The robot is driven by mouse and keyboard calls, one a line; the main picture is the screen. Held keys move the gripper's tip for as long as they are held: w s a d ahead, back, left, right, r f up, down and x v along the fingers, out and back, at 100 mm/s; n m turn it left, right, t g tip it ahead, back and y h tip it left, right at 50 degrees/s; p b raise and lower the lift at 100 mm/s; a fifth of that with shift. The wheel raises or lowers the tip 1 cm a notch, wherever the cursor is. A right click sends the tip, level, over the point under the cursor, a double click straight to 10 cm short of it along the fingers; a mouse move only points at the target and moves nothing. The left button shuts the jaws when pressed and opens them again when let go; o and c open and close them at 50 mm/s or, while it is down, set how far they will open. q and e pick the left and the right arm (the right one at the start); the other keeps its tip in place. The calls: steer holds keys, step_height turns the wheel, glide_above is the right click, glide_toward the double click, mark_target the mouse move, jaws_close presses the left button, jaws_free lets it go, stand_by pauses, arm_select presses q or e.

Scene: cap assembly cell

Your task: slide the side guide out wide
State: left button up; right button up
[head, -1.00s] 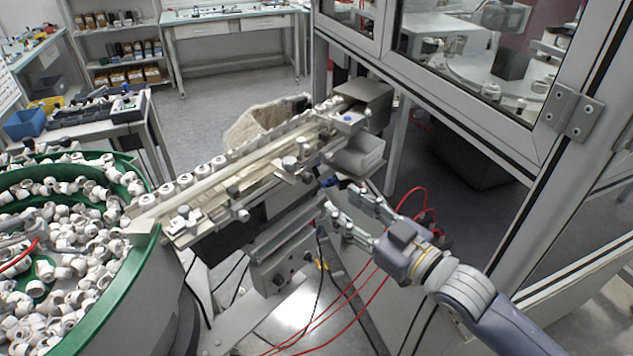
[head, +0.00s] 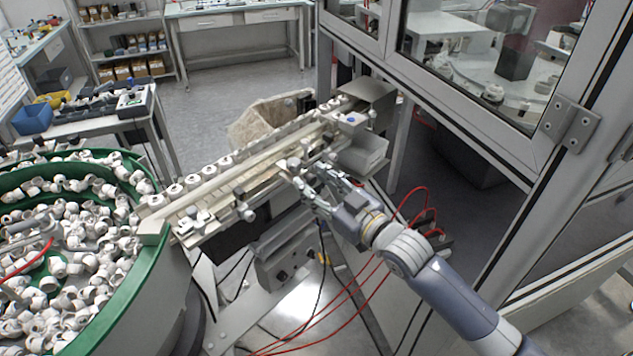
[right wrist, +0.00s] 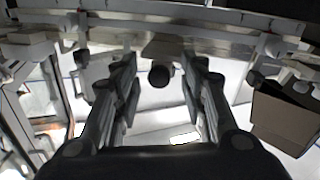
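The side guide (head: 262,183) is a long pale bar along the near side of the sloping cap track, with rods and round knobs on its near side. My right gripper (head: 308,175) is at the near edge of the track, about midway along it. In the right wrist view, the two fingers (right wrist: 158,88) stand apart, with a dark round knob (right wrist: 158,76) in the gap between them. Neither finger visibly touches the knob. The guide's bar crosses the top of that view. In the head view, my gripper hides part of the guide's hardware. My left gripper is out of view.
A green-rimmed bowl (head: 128,290) full of white caps stands at the left. A row of caps (head: 207,172) lines the track's far side. A grey control box (head: 288,262) and red hoses (head: 372,285) are below. A framed glass enclosure (head: 480,70) stands at the right.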

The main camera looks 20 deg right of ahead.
jaws_close()
steer(key=shift+s+d, duration=0.15)
steer(key=shift+s, duration=0.1)
steer(key=shift+s+d+p, duration=0.2)
steer(key=shift+s+p, duration=0.15)
steer(key=shift+p, duration=0.1)
steer(key=shift+s+d, duration=0.2)
steer(key=shift+s, duration=0.15)
jaws_free()
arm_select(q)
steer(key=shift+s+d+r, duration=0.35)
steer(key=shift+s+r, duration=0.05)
